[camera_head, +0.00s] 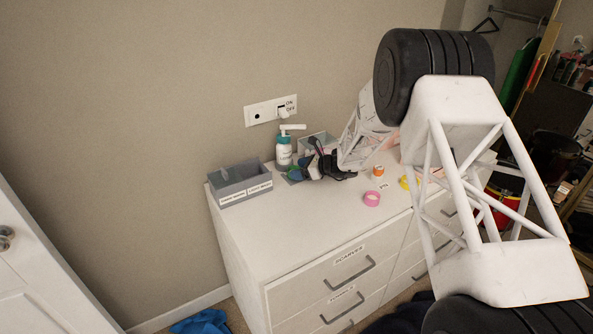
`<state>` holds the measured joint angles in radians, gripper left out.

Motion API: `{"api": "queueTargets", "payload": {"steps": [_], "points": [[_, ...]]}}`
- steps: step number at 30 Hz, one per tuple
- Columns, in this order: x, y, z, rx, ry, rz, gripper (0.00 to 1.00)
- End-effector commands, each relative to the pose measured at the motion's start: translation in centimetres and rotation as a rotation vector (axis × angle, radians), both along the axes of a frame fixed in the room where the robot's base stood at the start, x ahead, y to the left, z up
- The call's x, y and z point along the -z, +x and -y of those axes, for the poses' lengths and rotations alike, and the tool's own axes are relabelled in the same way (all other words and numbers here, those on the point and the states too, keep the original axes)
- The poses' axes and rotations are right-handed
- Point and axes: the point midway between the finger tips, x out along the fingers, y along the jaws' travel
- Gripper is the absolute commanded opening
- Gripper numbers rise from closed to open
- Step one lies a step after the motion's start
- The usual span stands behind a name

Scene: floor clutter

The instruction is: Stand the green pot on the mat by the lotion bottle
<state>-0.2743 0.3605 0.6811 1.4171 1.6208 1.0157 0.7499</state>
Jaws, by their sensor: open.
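The lotion bottle (284,152), teal with a white label and a white pump, stands upright near the back of the white dresser. A small green and blue round thing (294,174) sits just in front of it and may be the green pot; it is too small to be sure. My gripper (307,169), black, is low over the dresser top at the right of this thing, its fingers pointing left. It is open; I cannot tell whether the fingers touch or surround the thing. The mat cannot be made out clearly near the bottle.
A grey labelled tray (243,185) stands left of the bottle. A second grey box (318,143) stands behind my gripper. A pink ring (372,198), an orange-and-white jar (378,173) and a yellow ring (408,183) lie to the right. The dresser's front left top is clear.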

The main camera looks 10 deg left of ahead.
Motion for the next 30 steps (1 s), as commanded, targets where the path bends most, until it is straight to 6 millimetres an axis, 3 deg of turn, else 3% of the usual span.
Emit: {"api": "queueTargets", "payload": {"steps": [18,30], "points": [[-3.4,-1.1,8.3,0.001,-0.001,0.0,0.72],[-3.9,-1.3,9.5,-0.001,-0.001,-0.001,0.72]]}}
